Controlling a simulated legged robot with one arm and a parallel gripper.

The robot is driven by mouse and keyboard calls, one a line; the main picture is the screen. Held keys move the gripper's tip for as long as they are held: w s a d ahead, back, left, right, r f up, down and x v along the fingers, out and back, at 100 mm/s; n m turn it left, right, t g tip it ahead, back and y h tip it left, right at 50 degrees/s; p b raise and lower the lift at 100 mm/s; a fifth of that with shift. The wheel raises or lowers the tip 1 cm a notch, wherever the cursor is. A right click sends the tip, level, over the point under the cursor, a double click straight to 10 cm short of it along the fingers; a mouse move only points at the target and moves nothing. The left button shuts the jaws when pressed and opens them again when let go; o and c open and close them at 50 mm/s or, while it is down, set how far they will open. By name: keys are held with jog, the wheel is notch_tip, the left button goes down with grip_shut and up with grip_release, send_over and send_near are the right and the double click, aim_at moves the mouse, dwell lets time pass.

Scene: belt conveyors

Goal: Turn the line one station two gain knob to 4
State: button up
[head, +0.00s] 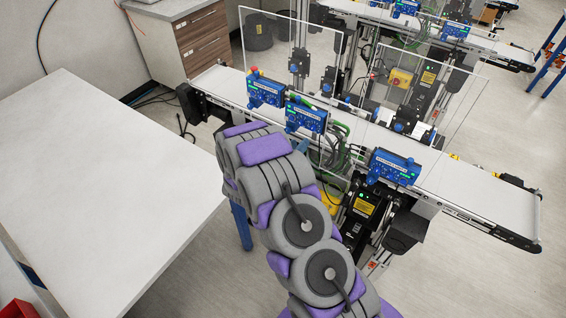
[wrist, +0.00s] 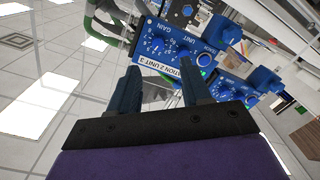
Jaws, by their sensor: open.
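In the wrist view a blue control box (wrist: 178,40) lies just beyond my fingertips. In the head view my arm reaches toward the middle blue box (head: 306,115) on the near conveyor; the gripper is mostly hidden behind the arm.
The near conveyor (head: 475,192) also carries a left blue box (head: 265,92) and a right blue box (head: 394,167). Clear upright panels (head: 290,40) stand behind the boxes. Green cables hang near the middle box. A white table (head: 90,170) is at the left.

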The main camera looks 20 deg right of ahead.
jog(key=v, duration=0.9)
jog(key=shift+a+b, duration=0.2)
jog(key=shift+b, duration=0.15)
jog(key=shift+a+f, duration=0.1)
